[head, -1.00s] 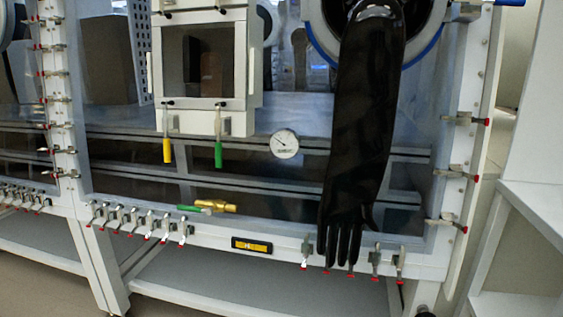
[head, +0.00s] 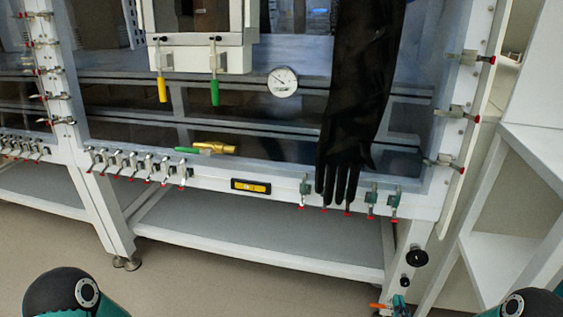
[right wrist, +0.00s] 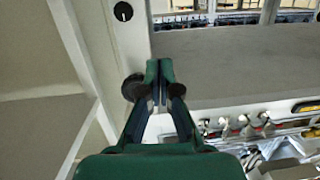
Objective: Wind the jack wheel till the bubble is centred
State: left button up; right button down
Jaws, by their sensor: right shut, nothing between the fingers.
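A black jack wheel (head: 417,257) sits on the white right leg of the glovebox frame, below the window. In the right wrist view the dark wheel (right wrist: 133,87) shows just left of my right gripper (right wrist: 159,70), partly beside its finger; I cannot tell whether they touch. My right gripper is shut and empty, with its green fingertips together. A yellow and black bubble level (head: 250,186) is fixed on the lower frame rail; its bubble is too small to read. It also shows in the right wrist view (right wrist: 308,106). My left gripper is not in view.
A black glove (head: 350,130) hangs over the rail. Red-tipped clamps (head: 372,200) line it. White shelving (head: 500,225) stands right. The floor in front is clear.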

aim_at(417, 258)
jog(key=w+d+r+t+h+b, duration=0.1)
jog(key=w+d+r, duration=0.2)
jog(key=w, duration=0.4)
jog(key=shift+d+t, duration=0.3)
jog(key=shift+d, duration=0.35)
jog(key=shift+d+r, duration=0.1)
jog(key=shift+r, duration=0.05)
jog(key=shift+d+h+b, duration=0.2)
jog(key=shift+h+b, duration=0.1)
jog(key=shift+b, duration=0.05)
dwell(0.3)
jog(key=shift+s+d+b, duration=0.2)
jog(key=shift+d+b, duration=0.45)
jog(key=shift+b, duration=0.3)
jog(key=shift+s+d+b, duration=0.15)
jog(key=shift+d+b, duration=0.45)
jog(key=shift+b, duration=0.35)
jog(key=shift+d, duration=0.1)
